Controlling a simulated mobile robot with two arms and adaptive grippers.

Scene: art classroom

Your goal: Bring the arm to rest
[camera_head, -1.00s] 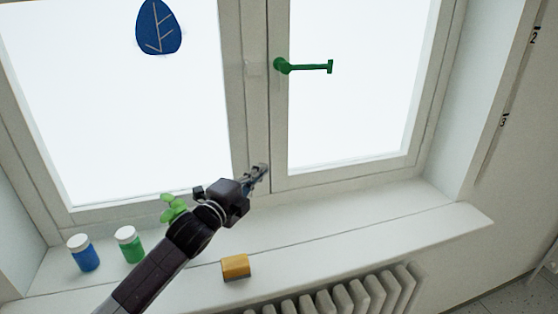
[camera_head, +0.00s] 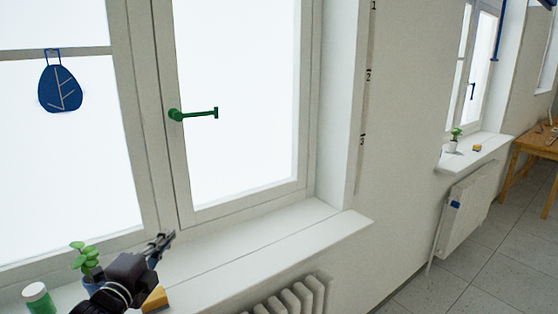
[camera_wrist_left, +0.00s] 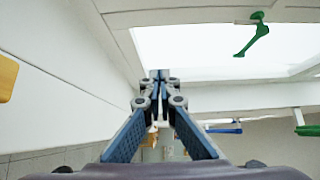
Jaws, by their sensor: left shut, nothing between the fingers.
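My left gripper (camera_head: 160,242) is at the lower left of the head view, above the white window sill (camera_head: 255,243). In the left wrist view its fingers (camera_wrist_left: 160,78) meet at the tips and hold nothing. A green window handle (camera_head: 193,114) is up and to the right of the gripper, apart from it; it also shows in the left wrist view (camera_wrist_left: 252,36). My right gripper is not in view.
A yellow block (camera_head: 155,299), a potted plant (camera_head: 84,258) and a green jar with a white lid (camera_head: 38,300) stand on the sill near my arm. A blue leaf ornament (camera_head: 60,88) hangs at the window. A radiator (camera_head: 290,300) is below. Open floor (camera_head: 480,265) lies right.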

